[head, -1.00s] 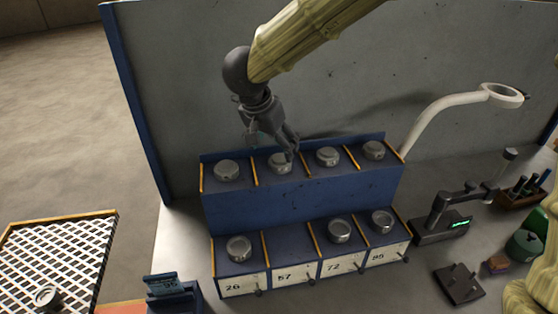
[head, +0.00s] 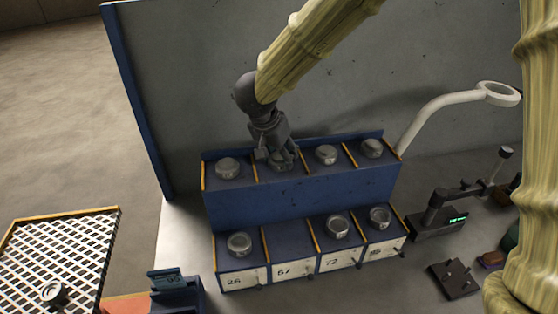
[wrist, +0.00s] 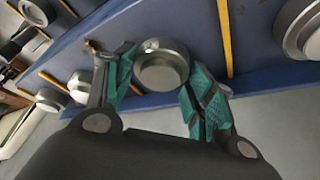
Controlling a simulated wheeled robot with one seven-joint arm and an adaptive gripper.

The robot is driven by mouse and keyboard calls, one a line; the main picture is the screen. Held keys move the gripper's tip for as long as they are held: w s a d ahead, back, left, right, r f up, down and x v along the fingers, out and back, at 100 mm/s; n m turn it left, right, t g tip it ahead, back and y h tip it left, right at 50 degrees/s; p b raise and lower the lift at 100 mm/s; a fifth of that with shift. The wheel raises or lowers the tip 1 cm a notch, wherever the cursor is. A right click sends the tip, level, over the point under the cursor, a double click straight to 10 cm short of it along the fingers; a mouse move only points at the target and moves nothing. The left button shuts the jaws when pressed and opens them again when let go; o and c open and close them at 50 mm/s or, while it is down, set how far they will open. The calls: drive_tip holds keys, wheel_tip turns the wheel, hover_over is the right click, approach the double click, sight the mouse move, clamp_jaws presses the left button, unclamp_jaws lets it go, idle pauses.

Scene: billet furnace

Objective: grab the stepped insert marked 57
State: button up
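My gripper (head: 277,161) is over the second compartment from the left in the upper row of the blue rack (head: 300,208). In the wrist view my gripper (wrist: 160,88) is open, with its green-padded fingers on either side of a round metal stepped insert (wrist: 161,70). The right finger is close to the insert; a gap shows on the left. In the head view the gripper mostly hides this insert. No mark is readable on it. The lower compartment labelled 57 (head: 293,271) holds no insert.
Other inserts stand in the upper row (head: 227,168) and in lower compartments 26 (head: 239,244), 72 (head: 337,226) and the rightmost (head: 380,217). A mesh tray (head: 60,255) with a round part is at left. A white lamp arm (head: 440,108) rises at right.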

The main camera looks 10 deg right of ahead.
drive_tip(key=c, duration=0.7)
drive_tip(key=shift+r, duration=0.15)
